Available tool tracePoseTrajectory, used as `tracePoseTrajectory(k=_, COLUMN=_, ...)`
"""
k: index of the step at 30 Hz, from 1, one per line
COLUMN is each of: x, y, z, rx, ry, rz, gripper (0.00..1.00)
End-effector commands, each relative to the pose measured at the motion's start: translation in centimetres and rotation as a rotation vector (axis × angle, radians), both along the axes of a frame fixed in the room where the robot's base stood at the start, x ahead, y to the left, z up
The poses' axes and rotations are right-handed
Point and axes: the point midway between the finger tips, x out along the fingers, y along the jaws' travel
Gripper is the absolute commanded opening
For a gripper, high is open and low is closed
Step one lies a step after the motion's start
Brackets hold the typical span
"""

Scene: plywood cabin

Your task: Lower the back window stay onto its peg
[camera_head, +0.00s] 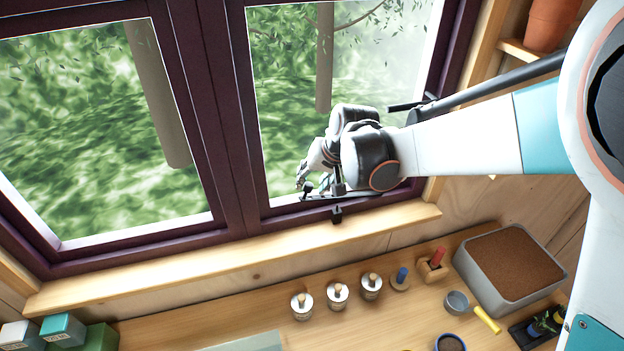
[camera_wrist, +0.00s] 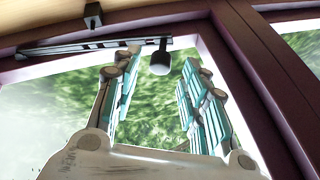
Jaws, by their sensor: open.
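The back window stay (camera_head: 350,196) is a thin black bar lying low along the bottom of the right window. It also shows in the wrist view (camera_wrist: 85,46), with a dark rounded knob (camera_wrist: 160,62) at one end. The black peg (camera_head: 337,214) stands at the sill just below the bar. In the wrist view the peg (camera_wrist: 92,14) appears apart from the bar, with a strip of frame between. My gripper (camera_head: 304,181) is at the knob end of the stay. In the wrist view its fingers are open, with the knob between the fingertips and space on both sides.
A wooden sill (camera_head: 230,258) runs under the purple window frame (camera_head: 215,110). Green boxes (camera_head: 63,328) are bottom left.

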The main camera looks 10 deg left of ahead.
Motion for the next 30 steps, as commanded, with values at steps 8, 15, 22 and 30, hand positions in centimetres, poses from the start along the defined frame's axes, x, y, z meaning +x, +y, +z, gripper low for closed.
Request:
tracePoseTrajectory(k=8, x=-0.1, y=0.5, z=-2.0, rx=0.0, ry=0.0, rz=0.001, gripper=0.4)
tracePoseTrajectory(k=15, x=-0.1, y=0.5, z=-2.1, rx=0.001, ry=0.0, rz=0.001, gripper=0.4)
tracePoseTrajectory(k=22, x=-0.1, y=0.5, z=-2.1, rx=0.001, ry=0.0, rz=0.001, gripper=0.0)
tracePoseTrajectory(k=30, x=-0.3, y=0.7, z=-2.7, rx=-0.012, ry=-0.009, rz=0.003, gripper=0.0)
